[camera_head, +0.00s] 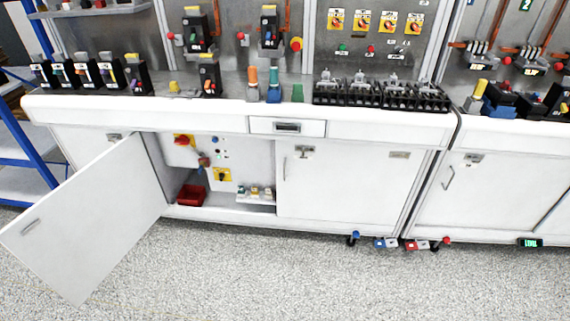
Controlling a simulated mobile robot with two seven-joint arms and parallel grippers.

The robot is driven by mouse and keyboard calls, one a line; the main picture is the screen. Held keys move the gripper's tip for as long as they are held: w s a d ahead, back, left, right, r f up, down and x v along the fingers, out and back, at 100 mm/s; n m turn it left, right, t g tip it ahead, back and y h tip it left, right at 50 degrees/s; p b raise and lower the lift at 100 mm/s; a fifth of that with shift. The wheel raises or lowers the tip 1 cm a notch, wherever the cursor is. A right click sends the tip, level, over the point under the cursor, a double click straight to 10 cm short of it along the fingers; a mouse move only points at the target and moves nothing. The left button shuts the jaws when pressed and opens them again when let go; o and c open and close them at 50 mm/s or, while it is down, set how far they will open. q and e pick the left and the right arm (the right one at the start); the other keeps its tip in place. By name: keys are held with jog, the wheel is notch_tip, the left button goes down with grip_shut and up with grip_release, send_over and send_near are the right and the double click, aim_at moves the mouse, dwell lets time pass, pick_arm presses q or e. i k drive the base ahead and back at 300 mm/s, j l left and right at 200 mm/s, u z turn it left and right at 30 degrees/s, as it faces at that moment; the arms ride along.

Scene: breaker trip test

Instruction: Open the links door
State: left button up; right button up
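A white cabinet door (95,215) at the left stands swung wide open, its handle (31,227) near the free edge. The compartment behind it shows a red-and-yellow switch, a yellow switch plate (222,174), a red bin (191,195) and a small shelf with several small items (256,193). A white door (345,190) in the middle is shut, with a vertical handle (285,169) at its left. Another white door (500,190) at the right is shut, with a slanted handle (448,178). I cannot read which is the links door. Neither gripper is in view.
The white bench top (240,110) above carries several breakers, screwdrivers and a black terminal row (380,95). A shut drawer (287,127) sits under its edge. Small red and blue items (386,243) lie on the floor by the middle cabinet. The speckled floor (300,285) in front is otherwise clear.

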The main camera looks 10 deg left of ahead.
aim_at(338, 182)
jog(key=i+l, duration=0.1)
jog(key=i, duration=0.85)
jog(key=i+l, duration=0.1)
jog(key=i, duration=0.9)
jog(key=j+u, duration=0.05)
